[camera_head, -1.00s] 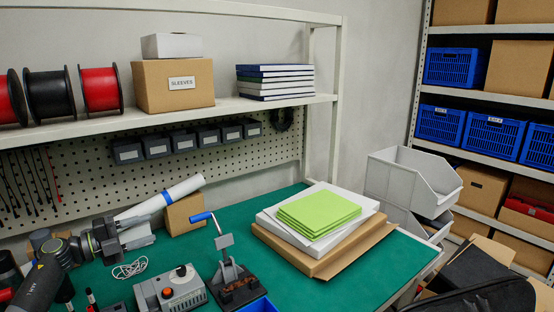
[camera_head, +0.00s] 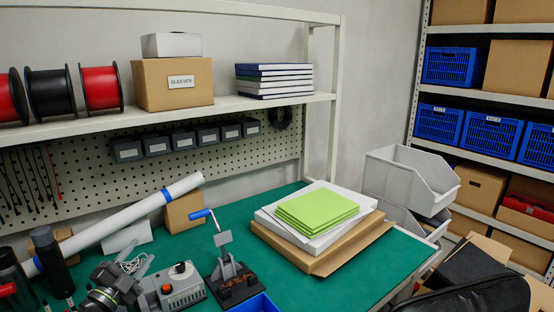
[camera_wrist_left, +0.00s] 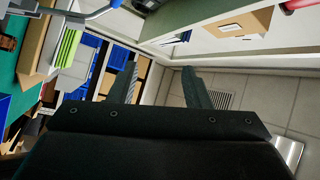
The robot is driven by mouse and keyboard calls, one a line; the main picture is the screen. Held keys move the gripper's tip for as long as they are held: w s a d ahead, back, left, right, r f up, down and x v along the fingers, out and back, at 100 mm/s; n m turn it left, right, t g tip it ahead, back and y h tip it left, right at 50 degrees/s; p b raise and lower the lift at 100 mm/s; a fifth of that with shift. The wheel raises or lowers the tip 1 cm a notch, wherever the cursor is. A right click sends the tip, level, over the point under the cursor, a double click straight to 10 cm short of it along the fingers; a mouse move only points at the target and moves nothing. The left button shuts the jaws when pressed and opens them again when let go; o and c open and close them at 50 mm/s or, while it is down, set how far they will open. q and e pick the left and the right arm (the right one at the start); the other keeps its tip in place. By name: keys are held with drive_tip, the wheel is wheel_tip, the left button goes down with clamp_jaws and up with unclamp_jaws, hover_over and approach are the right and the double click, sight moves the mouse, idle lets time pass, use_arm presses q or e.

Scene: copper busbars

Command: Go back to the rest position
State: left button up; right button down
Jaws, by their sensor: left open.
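My left gripper (camera_head: 137,262) is at the bottom left of the head view, low over the green workbench (camera_head: 370,272). Its jaws are open with nothing between them. In the left wrist view, the two dark fingers (camera_wrist_left: 159,72) stand apart and empty, with the shelving and floor behind them. My right gripper is not in view.
A grey device (camera_head: 175,290) with an orange knob and a blue-handled lever press (camera_head: 228,270) stand right of the gripper. A white roll (camera_head: 130,222) lies behind it. Green sheets (camera_head: 317,208) top a stack at the right. A shelf (camera_head: 230,105) overhangs the back.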

use_arm(q)
drive_tip(key=s+f+n+g+y, duration=0.3)
drive_tip(key=s+f+n+g, duration=0.1)
drive_tip(key=s, duration=0.6)
drive_tip(key=s+f+n+g+y, duration=0.4)
drive_tip(key=s+f+n, duration=0.2)
drive_tip(key=s+f, duration=0.2)
drive_tip(key=s+f+n+g+y, duration=0.3)
drive_tip(key=s+f+n, duration=0.3)
drive_tip(key=s, duration=0.7)
drive_tip(key=shift+a+f+g, duration=0.1)
drive_tip(key=shift+f+g, duration=0.2)
drive_tip(key=shift+g, duration=0.2)
drive_tip(key=s+d+g+h, duration=0.2)
drive_tip(key=s+d+g, duration=0.25)
drive_tip(key=s, duration=0.75)
wheel_tip(320, 180, down, 27)
drive_tip(key=a+g+b, duration=0.1)
drive_tip(key=b, duration=0.1)
drive_tip(key=s+f+g+b, duration=0.1)
drive_tip(key=s+f, duration=1.4)
drive_tip(key=f, duration=0.3)
drive_tip(key=shift+s+d+n+h+b, duration=0.15)
drive_tip(key=shift+d+n+h+b, duration=0.2)
drive_tip(key=shift+d+n, duration=0.1)
